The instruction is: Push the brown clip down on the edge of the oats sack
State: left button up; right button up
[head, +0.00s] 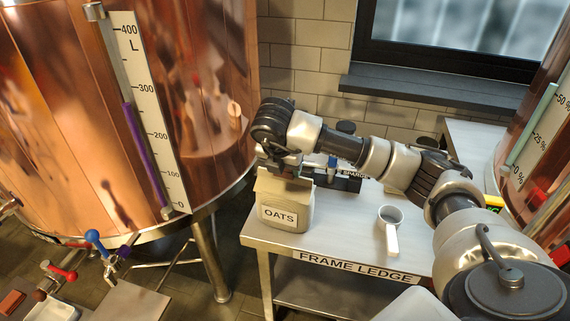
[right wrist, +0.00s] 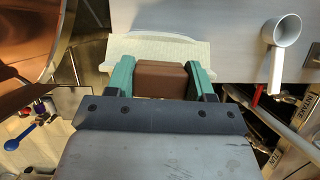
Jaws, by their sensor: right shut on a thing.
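The oats sack (head: 285,193) stands upright on the steel table, cream with an OATS label. My right gripper (head: 284,170) is right above its top edge, reaching down. In the right wrist view my right gripper (right wrist: 161,78) has its two green fingers shut on the brown clip (right wrist: 162,80), one on each side. The pale top of the sack (right wrist: 155,48) shows just beyond and beside the clip. How far the clip sits over the edge is hidden. The clip cannot be made out in the head view. My left gripper is not in view.
A white scoop (head: 391,226) lies on the table (head: 340,240) right of the sack, also seen in the right wrist view (right wrist: 279,48). A dark rack (head: 340,181) stands behind the sack. A copper kettle (head: 90,120) rises close on the left.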

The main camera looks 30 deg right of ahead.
jog(key=shift+s+a+f, duration=0.1)
jog(key=shift+f, duration=0.3)
jog(key=o, duration=1)
jog(key=shift+a, duration=0.1)
jog(key=p+v, duration=0.2)
jog(key=v, duration=0.9)
jog(key=shift+r, duration=0.2)
jog(key=shift+a, duration=0.1)
